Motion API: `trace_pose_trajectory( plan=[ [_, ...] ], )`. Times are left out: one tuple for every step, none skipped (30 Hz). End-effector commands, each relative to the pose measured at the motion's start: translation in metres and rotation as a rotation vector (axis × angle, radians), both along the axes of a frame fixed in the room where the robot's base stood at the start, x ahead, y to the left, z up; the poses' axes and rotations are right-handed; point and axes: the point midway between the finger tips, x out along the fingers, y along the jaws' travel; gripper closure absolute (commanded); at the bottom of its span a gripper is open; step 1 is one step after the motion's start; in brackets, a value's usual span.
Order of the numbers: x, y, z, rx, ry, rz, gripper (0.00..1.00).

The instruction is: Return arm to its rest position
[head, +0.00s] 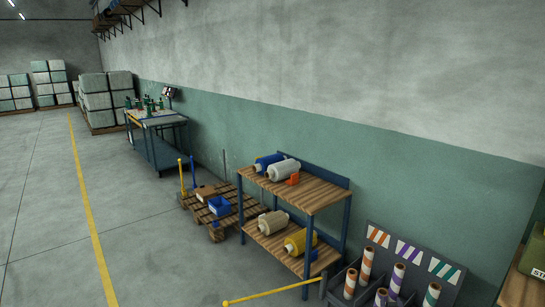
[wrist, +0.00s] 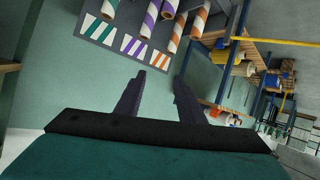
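My gripper (wrist: 157,92) shows in the wrist view as two dark fingers standing apart with a clear gap between them. Nothing is held between the fingers. Behind them are the green wall and a dark sorting rack, some distance away. The wrist view is tilted, with the rack at the top. The arm and gripper do not show in the head view.
A grey rack (head: 420,257) with striped rolls stands at the lower right. A blue-framed shelf (head: 314,196) holds several spools. A pallet (head: 247,206), a workbench (head: 156,117) and stacked bales (head: 107,95) stand along the wall. The floor at left is clear.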

Motion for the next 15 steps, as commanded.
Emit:
trace_pose_trajectory(
  plan=[
    [-0.002,0.022,-0.017,0.019,0.035,0.019,0.65],
    [-0.004,0.034,-0.026,0.030,0.056,0.028,0.65],
    [-0.007,0.049,-0.039,0.044,0.085,0.039,0.65],
    [-0.010,0.060,-0.049,0.055,0.108,0.048,0.65],
    [-0.013,0.072,-0.058,0.065,0.132,0.057,0.65],
    [-0.018,0.086,-0.071,0.078,0.164,0.067,0.65],
    [-0.022,0.097,-0.080,0.089,0.189,0.075,0.65],
    [-0.026,0.108,-0.089,0.098,0.213,0.082,0.65],
    [-0.033,0.123,-0.102,0.110,0.249,0.093,0.65],
    [-0.039,0.133,-0.111,0.119,0.276,0.100,0.65],
    [-0.045,0.143,-0.120,0.127,0.303,0.108,0.65],
    [-0.054,0.157,-0.132,0.139,0.341,0.117,0.65],
    [-0.061,0.167,-0.141,0.148,0.370,0.123,0.65],
    [-0.069,0.176,-0.149,0.155,0.400,0.131,0.65],
    [-0.080,0.189,-0.161,0.166,0.441,0.139,0.65]
  ],
)
